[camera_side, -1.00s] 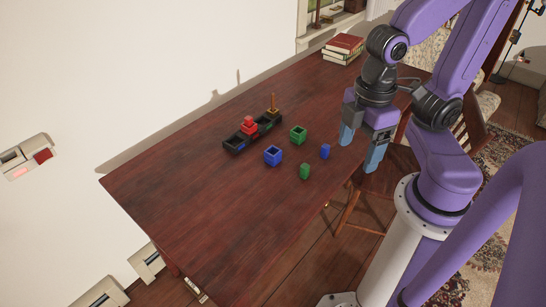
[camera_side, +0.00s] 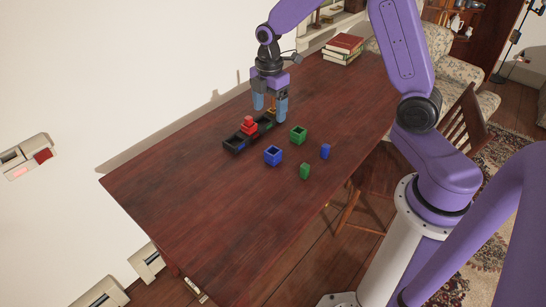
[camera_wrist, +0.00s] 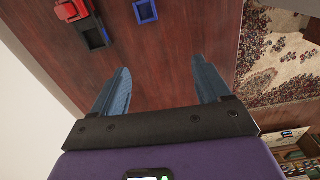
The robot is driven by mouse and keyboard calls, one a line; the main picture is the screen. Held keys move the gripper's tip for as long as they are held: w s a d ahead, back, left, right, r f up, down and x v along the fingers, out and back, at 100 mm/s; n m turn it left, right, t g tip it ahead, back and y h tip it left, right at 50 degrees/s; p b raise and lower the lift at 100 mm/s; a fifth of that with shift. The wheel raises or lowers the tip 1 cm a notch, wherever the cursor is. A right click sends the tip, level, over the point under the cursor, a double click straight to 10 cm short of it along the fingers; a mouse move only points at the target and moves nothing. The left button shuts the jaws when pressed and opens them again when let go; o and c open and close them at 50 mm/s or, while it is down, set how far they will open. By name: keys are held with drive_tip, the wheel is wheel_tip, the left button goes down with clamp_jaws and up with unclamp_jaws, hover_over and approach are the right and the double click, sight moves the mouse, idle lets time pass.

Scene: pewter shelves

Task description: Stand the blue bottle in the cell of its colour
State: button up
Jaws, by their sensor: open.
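A dark rack (camera_side: 229,147) with a row of cells stands on the table, and a blue patch (camera_side: 240,148) shows in its near end. A red piece (camera_side: 249,126) sits in the rack; it also shows in the wrist view (camera_wrist: 70,10). A small upright blue piece (camera_side: 325,151), possibly the blue bottle, stands on the table to the right; it is too small to be sure. My gripper (camera_side: 270,113) is open, fingers down, at the rack's far end. A brownish piece there is mostly hidden by my fingers. In the wrist view the fingers (camera_wrist: 161,64) are apart with bare table between.
An open blue box (camera_side: 272,156) and an open green box (camera_side: 298,135) stand right of the rack. A small green piece (camera_side: 305,171) stands nearer the table's front edge. Books (camera_side: 343,47) lie at the far end. The table's near left is clear.

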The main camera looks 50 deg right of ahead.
drive_tip(key=w+d+f, duration=0.2)
drive_tip(key=d, duration=0.1)
hover_over(273, 148)
drive_tip(key=s+a, duration=0.1)
drive_tip(key=a, duration=0.1)
drive_tip(key=shift+n, duration=0.3)
wheel_tip(273, 148, down, 12)
drive_tip(key=shift+s+a+r, duration=0.1)
drive_tip(key=f, duration=0.4)
drive_tip(key=shift+s+d, duration=0.1)
drive_tip(key=shift+d, duration=0.25)
drive_tip(key=shift+f, duration=0.65)
drive_tip(key=c, duration=1.3)
